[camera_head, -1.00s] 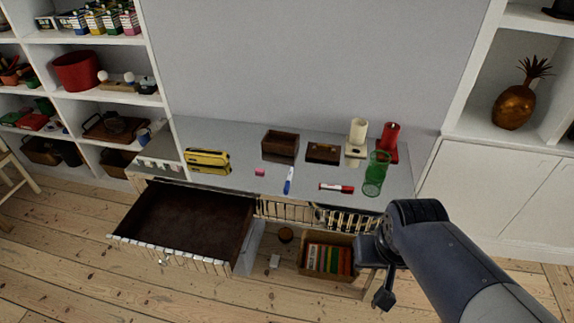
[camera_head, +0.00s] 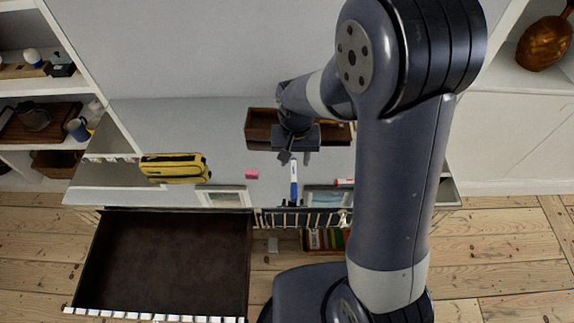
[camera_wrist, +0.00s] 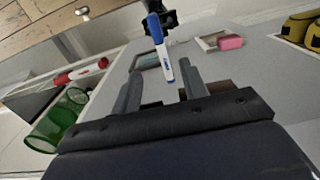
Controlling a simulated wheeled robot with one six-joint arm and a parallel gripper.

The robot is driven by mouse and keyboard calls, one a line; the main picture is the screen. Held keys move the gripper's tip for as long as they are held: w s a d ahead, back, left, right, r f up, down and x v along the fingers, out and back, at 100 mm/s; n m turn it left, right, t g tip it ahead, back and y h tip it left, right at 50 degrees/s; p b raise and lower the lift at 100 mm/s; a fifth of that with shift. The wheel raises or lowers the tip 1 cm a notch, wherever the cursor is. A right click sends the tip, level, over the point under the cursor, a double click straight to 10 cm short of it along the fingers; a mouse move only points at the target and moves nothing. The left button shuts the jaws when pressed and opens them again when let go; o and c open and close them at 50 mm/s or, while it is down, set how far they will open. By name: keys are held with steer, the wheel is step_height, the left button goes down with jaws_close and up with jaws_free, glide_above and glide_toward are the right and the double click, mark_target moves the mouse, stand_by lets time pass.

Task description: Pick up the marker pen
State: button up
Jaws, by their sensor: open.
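A blue-and-white marker pen (camera_head: 293,180) lies lengthwise on the grey desk top near its front edge. In the wrist view the blue marker (camera_wrist: 160,45) appears ahead of my fingers, its near end in line with the gap between them. My gripper (camera_head: 295,158) is open and empty, just behind the marker's far end in the head view. Its two fingers also show in the wrist view (camera_wrist: 160,85). I cannot tell its exact height above the desk. A second, red-and-white marker (camera_head: 344,182) lies to the right, partly hidden by my arm; it also shows in the wrist view (camera_wrist: 80,71).
A pink eraser (camera_head: 251,174) and a yellow case (camera_head: 175,168) lie left of the blue marker. A wooden box (camera_head: 258,130) stands behind my gripper. A green cup (camera_wrist: 55,120) stands near the red marker. An open drawer (camera_head: 165,260) juts out at front left.

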glide_above(294, 182)
step_height(294, 182, down, 5)
steer(key=shift+f, duration=0.1)
steer(key=shift+f+p, duration=0.9)
steer(key=shift+f, duration=1.7)
jaws_close()
